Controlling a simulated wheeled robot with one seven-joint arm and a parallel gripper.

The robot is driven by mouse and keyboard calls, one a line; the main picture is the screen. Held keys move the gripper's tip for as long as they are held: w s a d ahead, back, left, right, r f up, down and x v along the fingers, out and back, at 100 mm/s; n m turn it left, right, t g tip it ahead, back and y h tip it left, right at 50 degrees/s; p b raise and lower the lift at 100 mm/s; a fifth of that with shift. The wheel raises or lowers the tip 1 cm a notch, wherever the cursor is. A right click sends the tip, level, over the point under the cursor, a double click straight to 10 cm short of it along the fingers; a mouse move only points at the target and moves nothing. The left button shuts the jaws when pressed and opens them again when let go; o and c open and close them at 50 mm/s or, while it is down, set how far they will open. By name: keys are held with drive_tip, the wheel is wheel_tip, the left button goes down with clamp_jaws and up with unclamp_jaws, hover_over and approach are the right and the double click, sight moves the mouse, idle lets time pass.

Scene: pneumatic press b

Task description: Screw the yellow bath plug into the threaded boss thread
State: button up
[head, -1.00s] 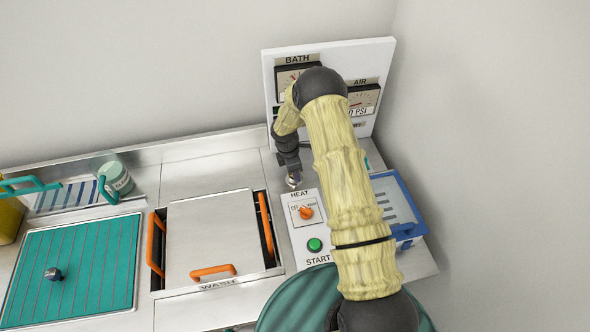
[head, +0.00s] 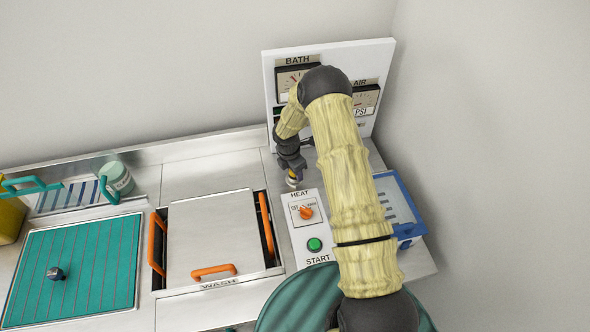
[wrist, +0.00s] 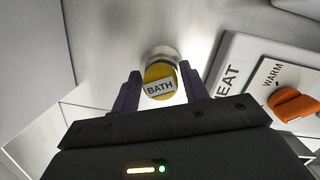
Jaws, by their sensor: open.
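The yellow bath plug (wrist: 158,74), labelled BATH, stands between the two fingers of my gripper (wrist: 160,71) in the wrist view. My gripper is open, with a finger on each side of the plug and a narrow gap visible. The round metal threaded boss (wrist: 159,52) shows behind the plug, which sits at its mouth. How far the thread is engaged cannot be seen. In the head view my gripper (head: 293,176) is low over the steel deck, just behind the HEAT panel, and a little yellow shows at its tip.
The HEAT panel with its orange knob (head: 306,212) and green START button (head: 314,244) is close in front of my gripper. The white gauge board (head: 341,56) stands behind. A blue tray (head: 407,230) lies right; the lidded wash well (head: 212,235) lies left.

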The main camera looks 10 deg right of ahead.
drive_tip(key=shift+n, duration=0.6)
drive_tip(key=shift+n+p, duration=0.3)
drive_tip(key=shift+n, duration=0.6)
drive_tip(key=shift+t, duration=0.3)
drive_tip(key=shift+d+n+p, duration=0.1)
drive_tip(key=shift+n+p, duration=0.25)
drive_tip(key=shift+n, duration=0.45)
drive_tip(key=c, duration=0.5)
drive_tip(key=shift+o, duration=0.2)
drive_tip(key=shift+m+b, duration=0.3)
drive_tip(key=shift+m, duration=0.6)
drive_tip(key=shift+m, duration=0.8)
